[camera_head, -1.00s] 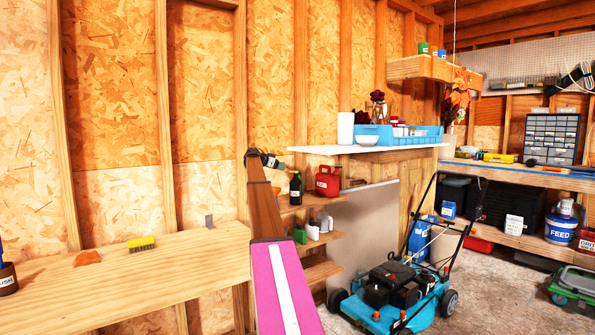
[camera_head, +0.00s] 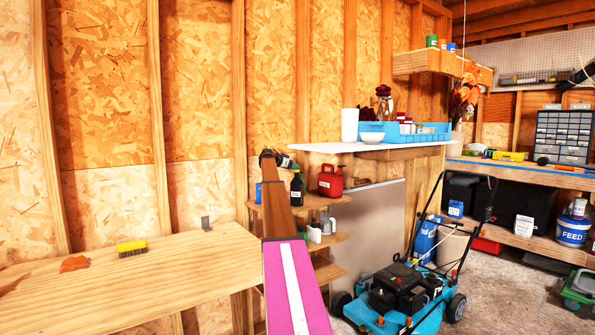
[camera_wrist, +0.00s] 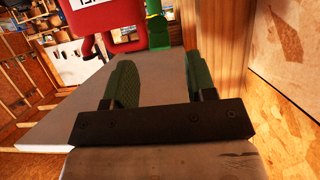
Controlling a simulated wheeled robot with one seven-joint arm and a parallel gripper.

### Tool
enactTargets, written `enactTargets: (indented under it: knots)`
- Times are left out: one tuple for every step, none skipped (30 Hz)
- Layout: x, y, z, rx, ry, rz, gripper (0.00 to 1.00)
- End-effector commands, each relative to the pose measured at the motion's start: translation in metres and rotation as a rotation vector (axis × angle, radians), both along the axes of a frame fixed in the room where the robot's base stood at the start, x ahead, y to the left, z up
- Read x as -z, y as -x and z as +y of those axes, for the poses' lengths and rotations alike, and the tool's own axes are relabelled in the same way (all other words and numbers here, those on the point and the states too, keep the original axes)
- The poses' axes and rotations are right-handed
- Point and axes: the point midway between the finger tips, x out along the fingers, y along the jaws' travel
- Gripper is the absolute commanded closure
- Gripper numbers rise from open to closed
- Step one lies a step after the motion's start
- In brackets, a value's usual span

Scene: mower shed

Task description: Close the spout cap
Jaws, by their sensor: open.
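A red can (camera_head: 331,181) with a white label stands on the upper wooden shelf, under the white counter. It also shows at the top of the wrist view, where a red container (camera_wrist: 108,22) is cut off by the frame edge. Beside it in that view is a green upright part (camera_wrist: 157,25) with a yellow bit; I cannot tell whether this is the spout or its cap. My gripper (camera_wrist: 158,70) is open, its green fingers apart with nothing between them. In the head view, my gripper (camera_head: 268,158) is small and dark, left of the can.
A dark bottle (camera_head: 296,187) stands between my arm and the can. A white counter (camera_head: 345,147) with a blue tray (camera_head: 430,137) overhangs the shelf. A mower (camera_head: 400,290) stands on the floor at right. A wooden bench (camera_head: 150,280) with a brush (camera_head: 131,248) is at left.

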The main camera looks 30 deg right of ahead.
Motion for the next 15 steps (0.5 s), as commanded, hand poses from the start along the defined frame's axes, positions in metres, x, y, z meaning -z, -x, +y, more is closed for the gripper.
enactTargets:
  knots:
    - [0.004, -0.002, -0.01, 0.001, 0.0, 0.0, 0.49]
    - [0.006, -0.002, -0.015, 0.0, 0.0, 0.0, 0.49]
    - [0.009, -0.003, -0.02, 0.0, 0.0, 0.001, 0.49]
    - [0.01, -0.003, -0.023, 0.0, 0.0, 0.001, 0.49]
    - [0.012, -0.004, -0.027, 0.0, 0.0, 0.001, 0.49]
    - [0.013, -0.004, -0.03, 0.0, 0.0, 0.001, 0.49]
    - [0.014, -0.004, -0.033, 0.0, 0.0, 0.0, 0.49]
    - [0.015, -0.004, -0.034, 0.0, 0.0, 0.0, 0.49]
    - [0.015, -0.003, -0.036, 0.0, 0.0, 0.0, 0.49]
    - [0.016, -0.003, -0.037, 0.0, 0.0, 0.0, 0.49]
    - [0.016, -0.003, -0.037, 0.0, 0.0, 0.0, 0.49]
    - [0.016, -0.003, -0.037, -0.001, 0.0, 0.0, 0.49]
    - [0.016, -0.003, -0.037, -0.001, 0.0, 0.0, 0.49]
    - [0.016, -0.003, -0.037, -0.001, 0.0, 0.0, 0.49]
    - [0.016, -0.003, -0.037, -0.001, 0.0, 0.0, 0.49]
